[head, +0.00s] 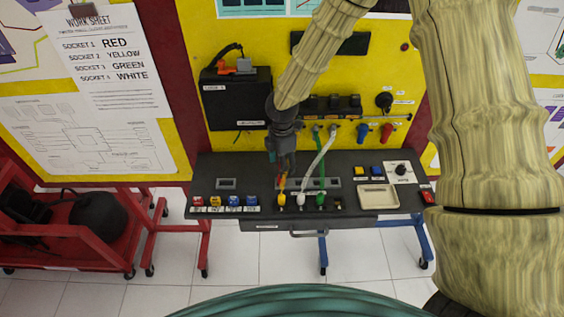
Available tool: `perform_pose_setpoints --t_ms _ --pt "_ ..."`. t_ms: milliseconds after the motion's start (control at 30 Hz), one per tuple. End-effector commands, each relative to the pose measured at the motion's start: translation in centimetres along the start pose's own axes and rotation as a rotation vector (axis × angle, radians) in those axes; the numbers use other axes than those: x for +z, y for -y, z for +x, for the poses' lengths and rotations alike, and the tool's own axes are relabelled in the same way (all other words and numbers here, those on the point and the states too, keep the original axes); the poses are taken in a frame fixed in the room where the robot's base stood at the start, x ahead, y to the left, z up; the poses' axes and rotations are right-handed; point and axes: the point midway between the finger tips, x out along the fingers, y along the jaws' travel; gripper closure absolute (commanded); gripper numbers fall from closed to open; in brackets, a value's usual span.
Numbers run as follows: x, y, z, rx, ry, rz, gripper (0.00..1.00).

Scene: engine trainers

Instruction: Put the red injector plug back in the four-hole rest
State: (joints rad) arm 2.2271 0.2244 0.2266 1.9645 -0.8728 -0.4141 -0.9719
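My gripper (281,172) points down over the back middle of the dark bench. Its fingers are small and dark, and I cannot tell whether they are open or shut. A thin orange-yellow strip shows just below the fingertips, and I cannot make out a red plug there. The four-hole rest (329,208) appears to be the row on the bench below. It has a yellow plug (282,200), a white plug (300,200) and a green plug (320,200) standing in it. A dark spot at its right end (338,205) shows no coloured plug.
Green and white cables (322,155) hang from the yellow back panel to the plugs. Several coloured buttons (233,201) sit at the bench's left. A cream tray (378,197) and a knob panel (401,171) are at the right. A black box (235,103) hangs behind.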

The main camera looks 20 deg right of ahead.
Motion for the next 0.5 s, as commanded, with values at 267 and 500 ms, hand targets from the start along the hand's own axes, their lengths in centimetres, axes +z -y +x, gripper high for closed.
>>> perform_pose_setpoints --t_ms 267,500 --pt "0.0 -0.1 -2.5 0.003 0.0 0.0 0.44" --pt "0.0 -0.1 -6.5 0.004 -0.001 0.0 0.44"
